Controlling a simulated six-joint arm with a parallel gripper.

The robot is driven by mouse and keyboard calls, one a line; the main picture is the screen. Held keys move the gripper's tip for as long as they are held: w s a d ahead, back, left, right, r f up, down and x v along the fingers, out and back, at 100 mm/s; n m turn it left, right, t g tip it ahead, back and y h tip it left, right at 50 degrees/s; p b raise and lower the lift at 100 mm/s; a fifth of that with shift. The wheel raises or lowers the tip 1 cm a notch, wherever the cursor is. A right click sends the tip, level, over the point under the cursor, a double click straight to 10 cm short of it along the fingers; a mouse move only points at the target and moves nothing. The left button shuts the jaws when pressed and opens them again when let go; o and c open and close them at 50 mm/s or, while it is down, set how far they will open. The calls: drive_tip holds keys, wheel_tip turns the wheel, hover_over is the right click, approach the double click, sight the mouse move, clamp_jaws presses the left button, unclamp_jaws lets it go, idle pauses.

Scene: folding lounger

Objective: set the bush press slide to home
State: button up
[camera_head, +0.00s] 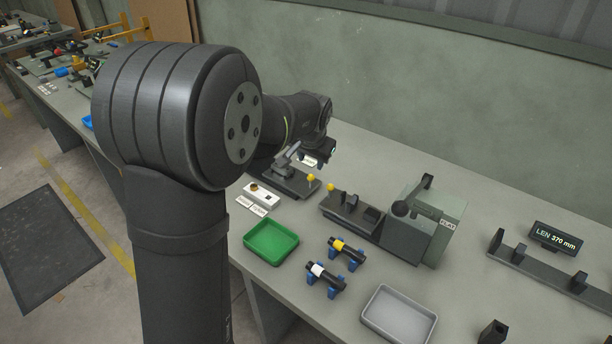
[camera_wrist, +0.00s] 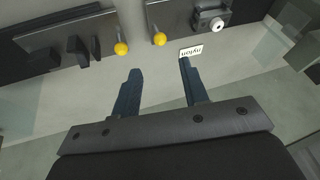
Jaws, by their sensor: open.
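My gripper (camera_wrist: 160,66) is open, with nothing between its two dark fingers. In the head view my gripper (camera_head: 328,154) is behind the small dark fixture, partly hidden by my arm. That fixture (camera_head: 288,181) has a grey clamp-like body and a yellow knob (camera_head: 311,177) at its right end. In the wrist view this yellow knob (camera_wrist: 159,39) lies just beyond the fingertips, apart from them. A second fixture (camera_head: 350,212) has upright black blocks and its own yellow knob (camera_head: 331,187), facing the first. No label shows which one is the bush press.
A nylon label (camera_wrist: 191,52) lies near the right fingertip. A grey-green box (camera_head: 436,215) marked FLAT adjoins the second fixture. A green tray (camera_head: 271,243), blue stands with dark cylinders (camera_head: 325,280) and a grey tray (camera_head: 399,314) are in front. A length display (camera_head: 556,238) stands right.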

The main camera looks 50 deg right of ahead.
sight(311, 176)
drive_tip(key=x, duration=1.2)
drive_tip(key=shift+w+d+f, duration=0.15)
drive_tip(key=shift+f, duration=0.2)
